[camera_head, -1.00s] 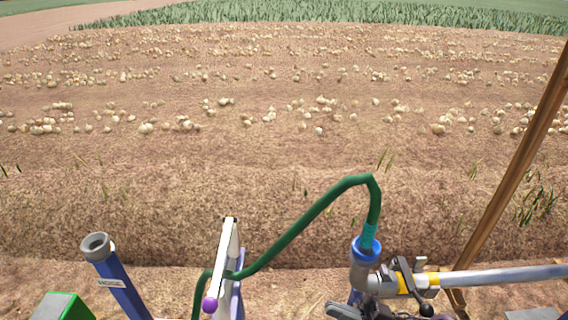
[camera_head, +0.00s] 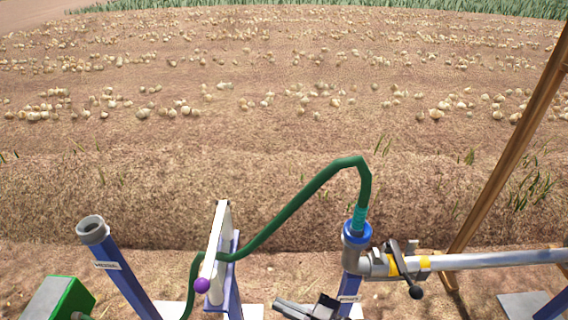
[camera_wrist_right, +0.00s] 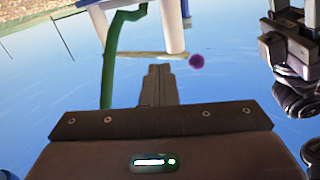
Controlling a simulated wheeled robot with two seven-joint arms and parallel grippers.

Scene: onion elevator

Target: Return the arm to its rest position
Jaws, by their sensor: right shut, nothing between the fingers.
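My right gripper (camera_head: 282,306) shows at the bottom edge in the head view, low and left of the blue post with the coupling (camera_head: 358,235). In the right wrist view its fingers (camera_wrist_right: 160,84) are together with nothing between them. It is apart from the green hose (camera_head: 300,205) and the purple knob (camera_head: 202,285). Most of my right arm is cut off below the picture. My left gripper does not show in the head view.
A silver pipe (camera_head: 500,259) with a black-knobbed clamp (camera_head: 408,262) runs right from the coupling. A blue post with an open grey end (camera_head: 92,229) stands left, beside a green box (camera_head: 74,298). A wooden pole (camera_head: 500,155) leans at right. Onion rows (camera_head: 170,105) lie beyond.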

